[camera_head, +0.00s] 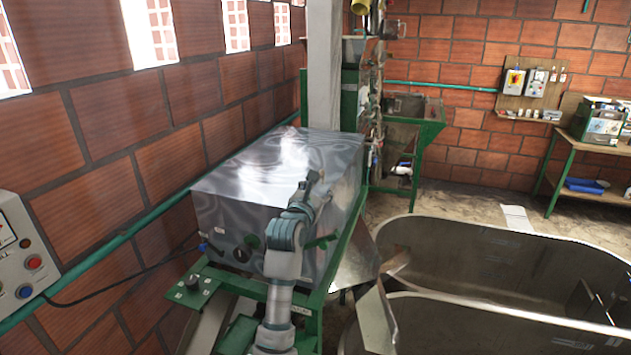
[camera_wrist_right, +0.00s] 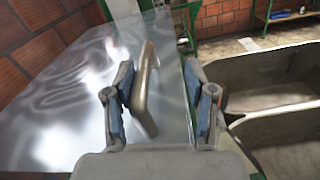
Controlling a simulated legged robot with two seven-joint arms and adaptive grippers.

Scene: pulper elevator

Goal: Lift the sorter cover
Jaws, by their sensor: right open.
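The sorter cover (camera_head: 235,205) is a shiny metal box lid on the green sorter frame, and it sits down flat. Its top also fills much of the right wrist view (camera_wrist_right: 60,105). A bar-like metal handle (camera_wrist_right: 146,92) stands out from the cover there. My right gripper (camera_head: 311,187) is at the right side of the cover. In the wrist view my right gripper (camera_wrist_right: 166,85) is open, with the handle between its two fingers, nearer the left finger. I cannot tell whether a finger touches it. My left gripper is not in view.
A grey post (camera_head: 323,75) rises behind the cover, and a brick wall (camera_head: 140,130) runs along its left. Large basins (camera_head: 490,265) lie to the right. A control box (camera_head: 22,255) is at the left edge. A green table (camera_head: 590,145) stands at the back right.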

